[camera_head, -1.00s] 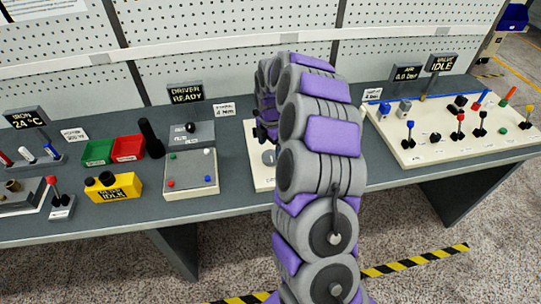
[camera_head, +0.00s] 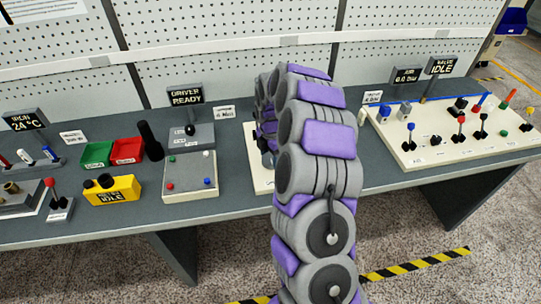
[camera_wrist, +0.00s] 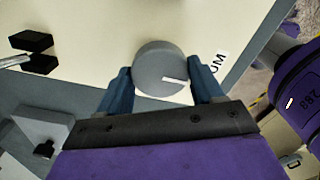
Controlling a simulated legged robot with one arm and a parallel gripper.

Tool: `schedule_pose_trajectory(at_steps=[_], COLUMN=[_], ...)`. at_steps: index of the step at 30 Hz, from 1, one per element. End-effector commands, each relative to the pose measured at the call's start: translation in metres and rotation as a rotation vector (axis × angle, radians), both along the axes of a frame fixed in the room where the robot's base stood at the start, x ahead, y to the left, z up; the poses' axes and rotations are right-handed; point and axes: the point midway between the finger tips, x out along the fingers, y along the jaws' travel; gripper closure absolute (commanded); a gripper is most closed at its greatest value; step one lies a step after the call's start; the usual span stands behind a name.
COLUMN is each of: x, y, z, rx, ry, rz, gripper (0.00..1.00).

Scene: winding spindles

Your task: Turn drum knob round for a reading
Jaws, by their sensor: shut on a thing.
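The drum knob (camera_wrist: 160,66) is a round grey knob with a white pointer line, on a cream panel (camera_wrist: 100,40) in the wrist view. The pointer line points to the right in that view. My gripper (camera_wrist: 163,88) has its two blue fingers on either side of the knob and is shut on it. A label ending in "UM" (camera_wrist: 217,63) is beside the knob, partly covered by a finger.
Left of the panel stand a box with coloured buttons (camera_head: 190,178), a "DRIVER READY" display (camera_head: 186,95), a black upright cylinder (camera_head: 150,140) and red (camera_head: 127,150) and green bins (camera_head: 97,154). A lever-covered board (camera_head: 450,140) lies to the right. Black blocks (camera_wrist: 33,48) show in the wrist view.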

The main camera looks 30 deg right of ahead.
Motion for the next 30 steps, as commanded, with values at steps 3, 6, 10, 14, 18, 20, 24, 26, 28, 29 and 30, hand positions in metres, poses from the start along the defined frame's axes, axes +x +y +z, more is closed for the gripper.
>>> schedule_pose_trajectory(at_steps=[3, 6, 10, 14, 18, 20, 24, 26, 28, 29, 30], x=[0.0007, 0.0009, 0.001, 0.0011, 0.0011, 0.0012, 0.0011, 0.0013, 0.0018, 0.002, 0.0022], y=[0.0001, 0.0001, 0.0001, 0.0, -0.0001, -0.0002, -0.0004, -0.0007, -0.0009, -0.0009, -0.001], z=[0.0004, 0.0004, 0.0007, 0.0013, 0.0025, 0.0031, 0.0046, 0.0051, 0.0055, 0.0055, 0.0054], rx=[-0.001, -0.001, -0.001, -0.001, -0.002, -0.002, -0.001, -0.001, -0.002, -0.002, -0.002], ry=[-0.002, -0.002, -0.002, -0.002, -0.002, -0.001, -0.001, -0.003, -0.005, -0.006, -0.006], rz=[0.0, 0.0, -0.002, -0.021, -0.072, -0.105, -0.209, -0.262, -0.327, -0.355, -0.393], gripper=[0.53, 0.63, 0.64, 0.64, 0.64, 0.64, 0.64, 0.64, 0.64, 0.64, 0.64])
